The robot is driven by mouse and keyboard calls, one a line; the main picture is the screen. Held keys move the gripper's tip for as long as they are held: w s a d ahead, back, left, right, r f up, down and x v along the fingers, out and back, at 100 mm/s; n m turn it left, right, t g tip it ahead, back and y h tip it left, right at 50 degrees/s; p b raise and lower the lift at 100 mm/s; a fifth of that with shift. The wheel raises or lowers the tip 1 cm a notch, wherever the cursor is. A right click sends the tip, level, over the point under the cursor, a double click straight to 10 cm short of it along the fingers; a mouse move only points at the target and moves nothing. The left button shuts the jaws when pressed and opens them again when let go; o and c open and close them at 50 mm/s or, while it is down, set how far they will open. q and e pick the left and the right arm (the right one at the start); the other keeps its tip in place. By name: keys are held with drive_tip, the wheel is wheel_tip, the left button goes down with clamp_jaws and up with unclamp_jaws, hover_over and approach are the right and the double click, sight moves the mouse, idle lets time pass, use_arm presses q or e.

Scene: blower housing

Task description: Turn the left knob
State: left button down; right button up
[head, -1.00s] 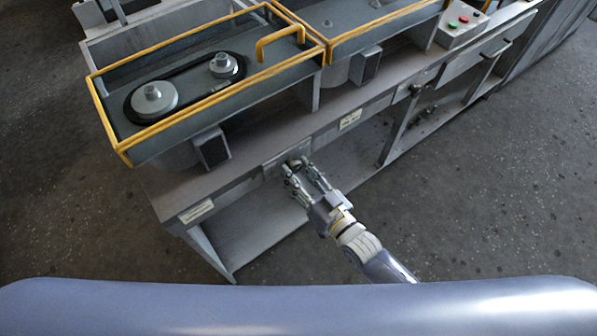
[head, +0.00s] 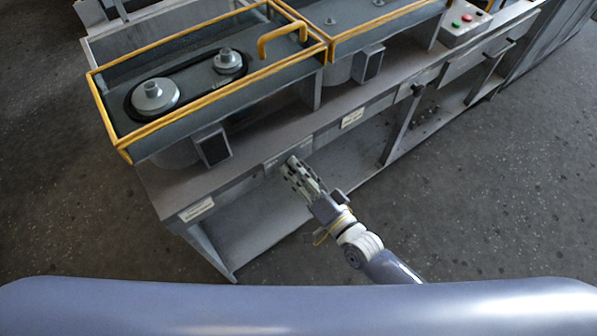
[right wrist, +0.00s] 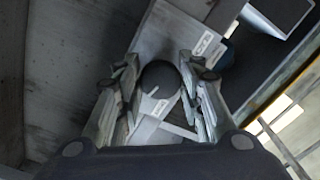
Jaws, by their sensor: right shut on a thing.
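The left knob (right wrist: 159,80) is dark and round with a short white mark, and it sits on a pale plate on the front of the bench. My right gripper (right wrist: 160,90) has its fingers on both sides of the knob and is shut on it. In the head view the right gripper (head: 291,166) is at the bench front, and its fingers hide the knob. A second dark knob (head: 417,90) is further right on the same bench front. My left gripper is not in view.
The bench (head: 240,168) carries yellow-edged housings (head: 200,98) with pulleys just above the gripper. A control box (head: 465,23) with coloured buttons stands at the far right. An open lower shelf (head: 255,215) lies below the gripper. The floor in front is clear.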

drive_tip(key=shift+m, duration=0.4)
drive_tip(key=o, duration=1.1)
drive_tip(key=shift+c, duration=0.2)
drive_tip(key=shift+s, duration=0.1)
drive_tip(key=v, duration=1.2)
